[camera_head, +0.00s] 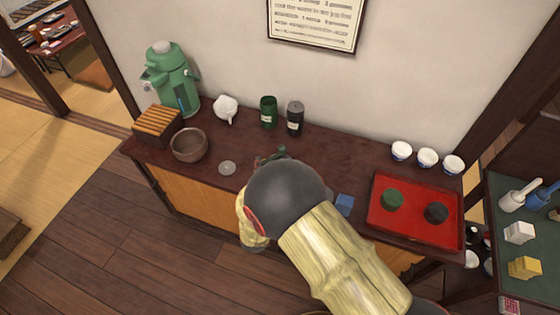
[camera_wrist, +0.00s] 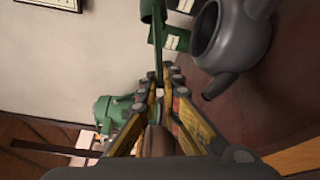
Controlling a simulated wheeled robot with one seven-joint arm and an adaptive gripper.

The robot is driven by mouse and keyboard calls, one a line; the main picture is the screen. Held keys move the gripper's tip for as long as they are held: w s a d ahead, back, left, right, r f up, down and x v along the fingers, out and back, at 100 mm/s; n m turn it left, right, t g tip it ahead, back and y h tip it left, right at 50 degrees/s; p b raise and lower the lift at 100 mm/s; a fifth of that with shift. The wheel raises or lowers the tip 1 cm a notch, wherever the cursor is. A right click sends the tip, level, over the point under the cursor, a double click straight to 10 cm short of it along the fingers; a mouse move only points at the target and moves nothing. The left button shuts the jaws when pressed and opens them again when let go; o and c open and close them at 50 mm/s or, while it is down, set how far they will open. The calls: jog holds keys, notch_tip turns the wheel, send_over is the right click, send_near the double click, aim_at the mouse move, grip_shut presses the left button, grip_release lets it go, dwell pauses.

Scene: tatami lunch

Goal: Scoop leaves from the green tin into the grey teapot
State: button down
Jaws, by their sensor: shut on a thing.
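The open green tin (camera_head: 268,113) stands near the wall in the head view. My gripper (camera_wrist: 159,84) is shut on a green scoop (camera_wrist: 157,48), whose handle rises from between the fingertips. The scoop's cup end is at the top of the wrist view; I cannot tell whether it holds leaves. The grey teapot (camera_wrist: 233,62) is lidless, its opening facing the scoop side and its spout toward the lower left of the picture. The scoop is beside the teapot, apart from its opening. In the head view my arm hides most of the gripper and the teapot.
A dark tin (camera_head: 295,119) stands right of the green tin. A white teapot (camera_head: 226,107), brown bowl (camera_head: 189,146) and small grey disc (camera_head: 227,168) are to the left. The red tray (camera_head: 416,234) with two round lids, and a blue cloth (camera_head: 345,204), lie right.

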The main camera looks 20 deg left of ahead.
jog(key=shift+w+d+r+n+t, duration=0.15)
jog(key=shift+n+t, duration=0.25)
jog(key=shift+n, duration=0.7)
dwell(1.0)
jog(key=shift+r, duration=0.1)
jog(key=shift+a+m, duration=0.2)
jog(key=shift+m, duration=0.5)
jog(key=m+g, duration=0.2)
jog(key=shift+d+f+m, duration=0.15)
jog(key=shift+f+m, duration=0.1)
jog(key=shift+m, duration=0.05)
jog(key=shift+r+m+g, duration=0.15)
jog(key=shift+m+g, duration=0.25)
jog(key=shift+m, duration=0.3)
